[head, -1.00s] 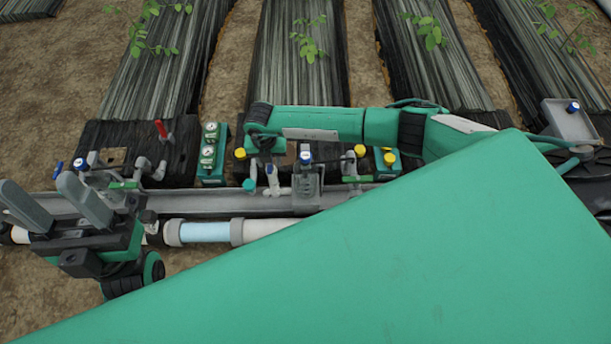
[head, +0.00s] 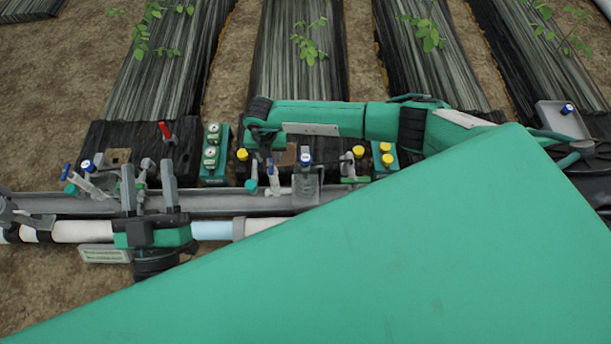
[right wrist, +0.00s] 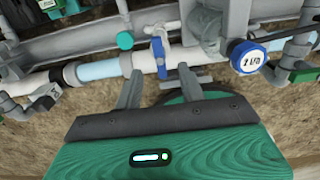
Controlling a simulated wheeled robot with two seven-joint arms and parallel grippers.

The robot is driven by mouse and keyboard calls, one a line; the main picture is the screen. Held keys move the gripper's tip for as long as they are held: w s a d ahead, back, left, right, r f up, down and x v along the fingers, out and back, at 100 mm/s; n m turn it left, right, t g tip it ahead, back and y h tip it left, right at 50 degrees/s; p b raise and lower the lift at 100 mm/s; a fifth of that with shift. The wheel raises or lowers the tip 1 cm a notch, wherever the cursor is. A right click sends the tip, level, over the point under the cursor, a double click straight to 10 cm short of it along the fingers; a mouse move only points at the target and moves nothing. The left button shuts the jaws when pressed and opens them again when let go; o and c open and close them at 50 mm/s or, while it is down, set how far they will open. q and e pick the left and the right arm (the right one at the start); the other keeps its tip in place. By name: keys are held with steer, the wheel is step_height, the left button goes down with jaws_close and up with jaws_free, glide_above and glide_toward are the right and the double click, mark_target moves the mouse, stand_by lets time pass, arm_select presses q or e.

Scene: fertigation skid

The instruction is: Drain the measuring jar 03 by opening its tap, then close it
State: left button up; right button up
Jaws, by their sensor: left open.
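In the right wrist view a blue lever (right wrist: 160,58) sits on a small white tap (right wrist: 174,57), with a teal cap (right wrist: 125,40) to its left. My right gripper (right wrist: 159,72) is open; its fingers point at the tap, and the lever appears between the tips without visible contact. In the head view this tap (head: 274,180) is below my right wrist. A similar teal-capped tap with a blue lever (head: 66,171) is at the far left. My left gripper (head: 148,172) is open and empty, fingers upright, in front of the rail. I cannot read which jar is 03.
A grey rail (head: 60,202) and a white pipe with a light blue section (head: 210,230) run across. A blue-rimmed gauge (right wrist: 247,57) is right of the tap. A red-handled valve (head: 164,130) and a green gauge panel (head: 213,155) stand behind. My own green body hides the lower right.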

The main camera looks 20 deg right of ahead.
step_height(320, 180, up, 2)
steer(key=shift+r+p, duration=0.1)
steer(key=shift+p, duration=0.7)
arm_select(q)
steer(key=s+d+f+g, duration=0.1)
steer(key=s+f+g, duration=0.1)
steer(key=f+g, duration=0.2)
steer(key=s+d+f+g+p, duration=0.1)
steer(key=f+g, duration=0.3)
steer(key=f, duration=0.5)
steer(key=shift+s+d+y, duration=0.3)
steer(key=shift+s+d, duration=0.35)
steer(key=shift+d, duration=0.1)
arm_select(e)
steer(key=shift+r, duration=0.6)
